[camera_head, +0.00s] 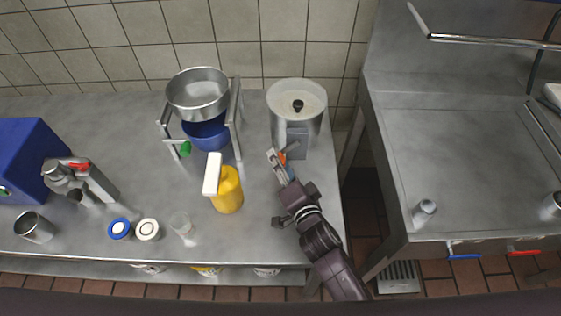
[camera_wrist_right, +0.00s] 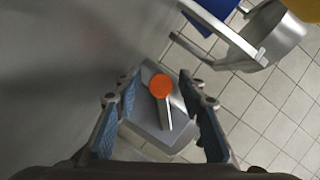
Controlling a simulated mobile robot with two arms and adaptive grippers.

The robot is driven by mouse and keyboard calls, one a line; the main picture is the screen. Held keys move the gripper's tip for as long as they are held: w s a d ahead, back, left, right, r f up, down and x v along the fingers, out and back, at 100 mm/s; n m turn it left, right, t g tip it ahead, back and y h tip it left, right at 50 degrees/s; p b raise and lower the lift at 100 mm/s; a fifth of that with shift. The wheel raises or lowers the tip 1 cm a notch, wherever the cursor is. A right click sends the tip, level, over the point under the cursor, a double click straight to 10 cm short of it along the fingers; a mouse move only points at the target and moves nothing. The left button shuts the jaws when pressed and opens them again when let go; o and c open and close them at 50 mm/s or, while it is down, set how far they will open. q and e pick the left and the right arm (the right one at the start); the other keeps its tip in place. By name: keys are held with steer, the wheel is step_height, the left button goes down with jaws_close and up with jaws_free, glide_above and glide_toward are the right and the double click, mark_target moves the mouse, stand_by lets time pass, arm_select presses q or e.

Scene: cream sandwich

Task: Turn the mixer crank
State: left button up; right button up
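The mixer is a round metal drum (camera_head: 296,96) with a black knob on its top, at the back right of the counter. A grey housing (camera_head: 297,140) sticks out from its front. The crank has a round orange knob (camera_wrist_right: 162,86) and a short metal arm on the housing. In the head view the orange knob (camera_head: 283,156) is partly hidden by my right gripper (camera_head: 279,163). In the right wrist view my right gripper (camera_wrist_right: 164,112) is open, its blue-padded fingers spread either side of the crank, apart from the knob. My left gripper is not in view.
Left of the mixer stands a metal frame with a steel bowl (camera_head: 197,92) above a blue bowl (camera_head: 208,133). A yellow bottle (camera_head: 228,192) stands near my right arm. A glass (camera_head: 182,225) and small jars stand along the front. A gap separates the counter from the sink unit.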

steer(key=c, duration=0.7)
steer(key=shift+c, duration=1.3)
jaws_close()
steer(key=shift+a+r, duration=0.15)
